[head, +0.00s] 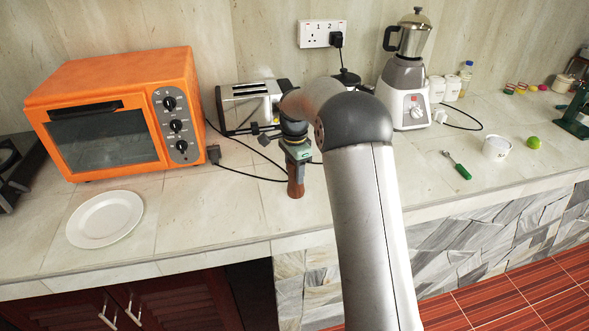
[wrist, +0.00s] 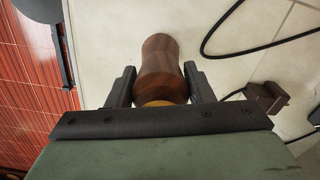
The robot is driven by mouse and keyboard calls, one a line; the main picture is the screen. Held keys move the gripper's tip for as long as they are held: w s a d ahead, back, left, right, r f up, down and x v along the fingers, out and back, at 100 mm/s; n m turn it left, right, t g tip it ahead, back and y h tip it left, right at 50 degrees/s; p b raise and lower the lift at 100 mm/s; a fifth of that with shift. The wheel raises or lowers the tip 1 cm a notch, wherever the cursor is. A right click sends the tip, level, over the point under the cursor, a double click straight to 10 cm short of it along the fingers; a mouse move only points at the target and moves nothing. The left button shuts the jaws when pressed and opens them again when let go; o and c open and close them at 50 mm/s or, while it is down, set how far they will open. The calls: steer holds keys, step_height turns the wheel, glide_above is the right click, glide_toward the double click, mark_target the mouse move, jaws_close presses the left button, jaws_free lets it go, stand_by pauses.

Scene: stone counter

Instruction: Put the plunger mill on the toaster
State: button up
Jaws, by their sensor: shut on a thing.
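The plunger mill (wrist: 160,60) is a brown, striped wooden piece with a narrow waist. It lies between the two black fingers of my gripper (wrist: 160,76) in the wrist view, and the gripper is shut on it. In the head view the mill (head: 296,186) shows below my gripper (head: 298,160), over the counter; I cannot tell whether its lower end touches the counter. The toaster (head: 248,104) is silver and black and stands by the wall, behind and left of my gripper. My arm hides the toaster's right side.
An orange oven (head: 110,110) stands left of the toaster, and a white plate (head: 105,219) lies in front of it. A blender (head: 405,92) stands to the right. Black cables (head: 245,172) cross the counter. The counter's front edge (head: 200,256) is close to the mill.

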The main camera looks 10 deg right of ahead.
steer(key=shift+f, duration=0.2)
steer(key=shift+f, duration=0.1)
steer(key=o, duration=1.1)
